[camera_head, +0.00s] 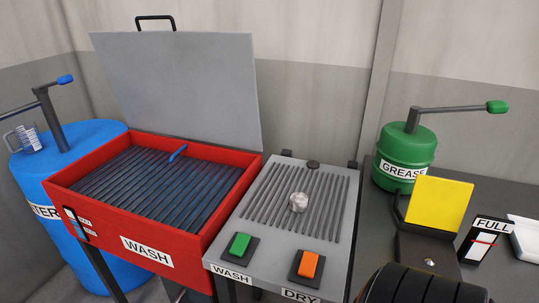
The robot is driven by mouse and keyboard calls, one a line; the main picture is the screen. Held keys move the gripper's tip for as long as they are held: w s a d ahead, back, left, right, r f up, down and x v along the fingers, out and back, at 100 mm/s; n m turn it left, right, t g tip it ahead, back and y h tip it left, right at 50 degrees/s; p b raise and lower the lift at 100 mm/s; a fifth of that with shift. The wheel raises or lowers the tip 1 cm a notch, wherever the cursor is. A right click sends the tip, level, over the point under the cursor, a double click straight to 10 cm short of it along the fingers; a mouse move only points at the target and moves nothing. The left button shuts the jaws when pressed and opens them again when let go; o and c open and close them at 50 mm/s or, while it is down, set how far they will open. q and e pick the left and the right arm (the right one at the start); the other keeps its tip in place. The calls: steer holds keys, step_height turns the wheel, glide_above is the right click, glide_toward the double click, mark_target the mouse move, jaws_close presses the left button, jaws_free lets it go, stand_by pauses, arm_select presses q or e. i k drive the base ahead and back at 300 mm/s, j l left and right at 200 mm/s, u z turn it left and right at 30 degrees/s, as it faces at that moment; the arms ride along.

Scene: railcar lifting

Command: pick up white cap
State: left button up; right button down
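A small, pale, shiny rounded piece (298,202) sits on the slatted grey drying top (252,222). It is the nearest match to the white cap, but its colour looks whitish to silvery and I cannot be sure. It stands apart from everything else on the slats.
The red wash basin (204,235), lid (180,85) raised, adjoins the drying top at left. Green (240,245) and orange (310,265) buttons are in front. A green grease can (405,150), yellow plate (440,203) and dark ribbed round object (420,287) are at right.

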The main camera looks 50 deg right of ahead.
mark_target(298, 201)
steer(key=z, duration=1.8)
steer(key=j+z, duration=0.15)
steer(key=j, duration=0.25)
